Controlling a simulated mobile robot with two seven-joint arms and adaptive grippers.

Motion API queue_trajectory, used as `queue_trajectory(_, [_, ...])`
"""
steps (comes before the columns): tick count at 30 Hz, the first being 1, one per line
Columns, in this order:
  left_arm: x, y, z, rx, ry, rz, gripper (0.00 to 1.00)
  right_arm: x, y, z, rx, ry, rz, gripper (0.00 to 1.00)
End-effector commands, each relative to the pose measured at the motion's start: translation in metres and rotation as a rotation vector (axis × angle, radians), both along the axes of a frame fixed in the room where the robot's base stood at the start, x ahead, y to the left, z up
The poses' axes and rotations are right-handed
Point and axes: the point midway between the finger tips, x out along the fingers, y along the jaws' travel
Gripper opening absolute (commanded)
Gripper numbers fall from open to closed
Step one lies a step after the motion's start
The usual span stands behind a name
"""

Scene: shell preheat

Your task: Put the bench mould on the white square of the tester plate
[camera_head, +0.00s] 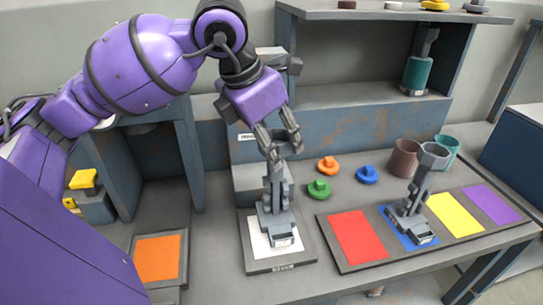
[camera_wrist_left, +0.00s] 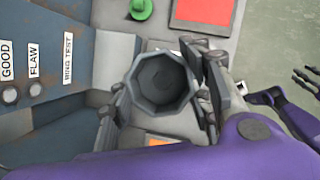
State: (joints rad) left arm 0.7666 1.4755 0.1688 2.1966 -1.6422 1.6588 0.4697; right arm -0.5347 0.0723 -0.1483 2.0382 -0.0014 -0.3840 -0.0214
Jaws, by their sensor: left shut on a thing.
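The grey bench mould (camera_head: 276,218) stands over the white square (camera_head: 259,246) of the dark tester plate (camera_head: 248,226). It looks upright, with its foot on or just above the square; I cannot tell if it touches. My left gripper (camera_head: 279,150) comes down from above and is shut on its upper part. In the left wrist view the mould's octagonal cup (camera_wrist_left: 162,80) is between the fingers. My right gripper (camera_wrist_left: 307,80) shows small at the right edge of the left wrist view, its fingers apart and empty, away from the mould.
A similar grey mould (camera_head: 412,213) stands on the blue square of a plate with red (camera_head: 358,237), yellow and purple squares. Orange (camera_head: 328,166), blue (camera_head: 367,175) and green (camera_head: 319,189) knobbed pieces lie behind. Cups (camera_head: 404,158) stand back right. An orange square (camera_head: 157,257) lies left.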

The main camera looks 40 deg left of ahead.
Motion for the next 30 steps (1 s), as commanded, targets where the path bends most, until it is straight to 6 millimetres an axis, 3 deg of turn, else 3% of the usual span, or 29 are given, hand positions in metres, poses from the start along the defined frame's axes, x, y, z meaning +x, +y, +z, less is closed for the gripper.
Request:
queue_trajectory(7, [0.005,0.01,-0.013,-0.002,-0.001,0.0,0.0,-0.003,0.0,0.001,0.0,0.004,-0.002,0.4])
queue_trajectory(14, [0.005,0.011,-0.043,-0.002,-0.001,-0.001,0.0,-0.007,-0.001,0.0,-0.002,0.011,-0.004,0.4])
queue_trajectory(26, [0.005,0.011,-0.049,-0.001,-0.002,0.0,0.0,-0.006,0.0,-0.004,-0.001,0.011,-0.002,0.4])
queue_trajectory(27, [0.005,0.011,-0.048,0.0,0.0,0.0,0.51,-0.004,0.0,-0.003,-0.001,0.008,-0.002,0.4])
queue_trajectory(30, [0.005,0.011,-0.048,0.0,0.0,0.0,0.64,-0.002,0.0,-0.002,0.0,0.003,-0.001,0.4])
